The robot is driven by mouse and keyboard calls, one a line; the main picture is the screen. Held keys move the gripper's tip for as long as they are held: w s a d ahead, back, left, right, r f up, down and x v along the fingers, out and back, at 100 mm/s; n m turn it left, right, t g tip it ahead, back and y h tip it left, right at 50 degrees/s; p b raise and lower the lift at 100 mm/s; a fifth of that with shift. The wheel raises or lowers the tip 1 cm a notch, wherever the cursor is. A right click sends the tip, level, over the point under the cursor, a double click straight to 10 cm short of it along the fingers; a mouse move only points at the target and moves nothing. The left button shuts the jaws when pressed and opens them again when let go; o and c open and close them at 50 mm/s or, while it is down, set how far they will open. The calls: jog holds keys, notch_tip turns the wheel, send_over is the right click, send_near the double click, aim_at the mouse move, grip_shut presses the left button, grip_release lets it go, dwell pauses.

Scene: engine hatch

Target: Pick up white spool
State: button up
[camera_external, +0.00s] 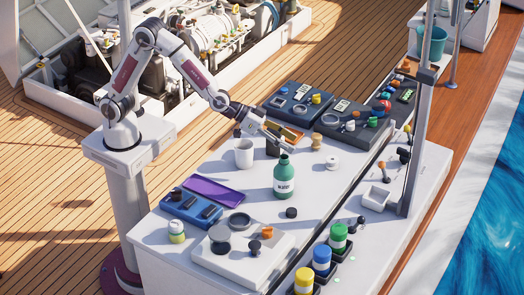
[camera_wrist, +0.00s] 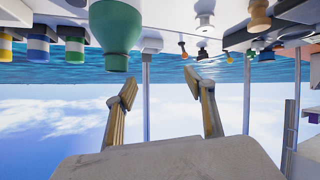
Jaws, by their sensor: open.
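The white spool (camera_external: 332,163) stands on the white worktop, right of the green bottle (camera_external: 284,177). A white spool-like shape (camera_wrist: 204,14) hangs at the top of the wrist view, which appears upside down. My gripper (camera_external: 287,139) is above the worktop, left of the spool and behind the bottle. In the wrist view my gripper (camera_wrist: 160,86) has its two fingers spread with nothing between them. It is apart from the spool.
A wooden piece (camera_external: 316,141) stands behind the spool. A white mug (camera_external: 244,153) is left of the bottle. Dark trays (camera_external: 335,108) with small parts lie behind. Worktop around the spool is fairly clear.

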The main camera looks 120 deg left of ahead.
jog(key=w+a+f+n+y, duration=0.2)
jog(key=w+a+f+y, duration=0.1)
jog(key=a+f, duration=0.4)
jog(key=y, duration=0.1)
send_near(331, 159)
jog(key=shift+w+a+g, duration=0.15)
jog(key=shift+w+g, duration=0.25)
jog(key=shift+w, duration=0.35)
jog(key=shift+w, duration=0.1)
jog(key=shift+x, duration=1.2)
jog(key=shift+a+x, duration=0.2)
jog(key=shift+x, duration=2.35)
jog(key=shift+c, duration=0.5)
jog(key=c, duration=1.1)
